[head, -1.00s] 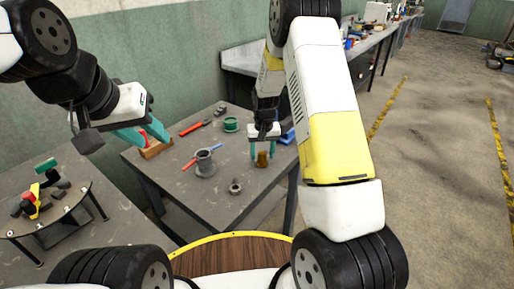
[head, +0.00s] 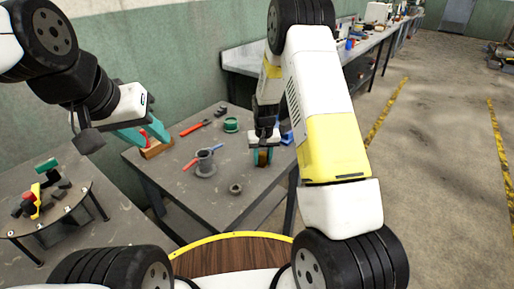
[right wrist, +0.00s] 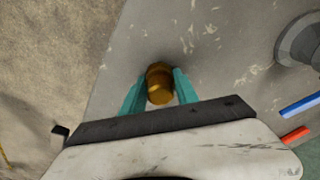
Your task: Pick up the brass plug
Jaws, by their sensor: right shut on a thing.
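The brass plug (head: 262,158) is a small golden-brown cylinder at the right front part of the table. My right gripper (head: 262,156) reaches down over it, with its teal fingers closed on the plug's two sides. In the right wrist view the plug (right wrist: 160,83) sits between both fingertips (right wrist: 159,88). I cannot tell whether the plug is clear of the tabletop. My left gripper (head: 150,135) is over the table's back left edge, teal fingers apart, beside a wooden block with a red part (head: 157,150).
The grey table (head: 215,208) also holds a grey flanged cup (head: 205,165), a nut-like ring (head: 235,188), a green cup (head: 231,125), a red-handled tool (head: 195,127) and blue pieces (head: 287,136). A round stand (head: 50,215) with small parts is at left.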

